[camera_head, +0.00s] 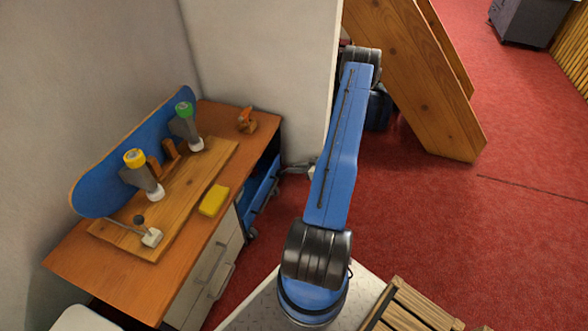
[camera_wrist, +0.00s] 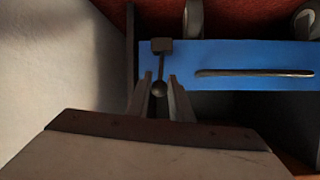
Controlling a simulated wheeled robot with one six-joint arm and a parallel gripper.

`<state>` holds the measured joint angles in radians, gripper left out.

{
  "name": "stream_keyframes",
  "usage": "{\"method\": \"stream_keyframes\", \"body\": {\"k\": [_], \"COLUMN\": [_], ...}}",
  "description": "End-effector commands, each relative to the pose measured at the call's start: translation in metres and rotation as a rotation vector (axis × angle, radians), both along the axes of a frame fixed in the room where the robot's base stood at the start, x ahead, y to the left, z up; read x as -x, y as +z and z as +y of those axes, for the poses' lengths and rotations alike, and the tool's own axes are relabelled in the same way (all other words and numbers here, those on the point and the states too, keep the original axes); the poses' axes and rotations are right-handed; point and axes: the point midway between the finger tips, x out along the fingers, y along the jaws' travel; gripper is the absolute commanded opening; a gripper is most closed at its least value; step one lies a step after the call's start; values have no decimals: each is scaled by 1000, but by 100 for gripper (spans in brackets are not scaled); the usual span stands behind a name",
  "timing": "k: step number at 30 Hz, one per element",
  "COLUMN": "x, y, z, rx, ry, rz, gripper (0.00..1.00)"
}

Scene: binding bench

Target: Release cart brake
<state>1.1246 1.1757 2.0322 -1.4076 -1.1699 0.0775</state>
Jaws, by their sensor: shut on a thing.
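The blue cart (camera_head: 263,188) stands low under the right side of the bench, partly hidden by the bench top. In the wrist view its blue side (camera_wrist: 225,55) fills the upper right. The brake lever (camera_wrist: 162,66) is a thin dark rod running from a dark block to a round knob. My gripper (camera_wrist: 160,88) is shut on the lever at its knob end, with one finger on each side. In the head view a grey end piece reaches toward the cart beside my blue arm; its fingers are too small to make out there.
The wooden bench (camera_head: 80,265) carries a board with yellow- and green-topped clamps, a yellow block (camera_head: 214,200) and an orange tool (camera_head: 247,121). A white wall (camera_head: 290,60) stands behind. A wooden panel structure (camera_head: 420,80) stands at upper right.

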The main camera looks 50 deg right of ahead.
Motion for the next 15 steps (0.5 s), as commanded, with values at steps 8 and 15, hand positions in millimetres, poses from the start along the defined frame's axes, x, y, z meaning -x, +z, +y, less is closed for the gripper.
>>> {"method": "stream_keyframes", "body": {"k": [8, 15], "x": [0, 5], "y": [0, 2], "z": [0, -2], "rx": [0, 0], "ry": [0, -2], "rz": [1, 1], "gripper": [36, 36]}}
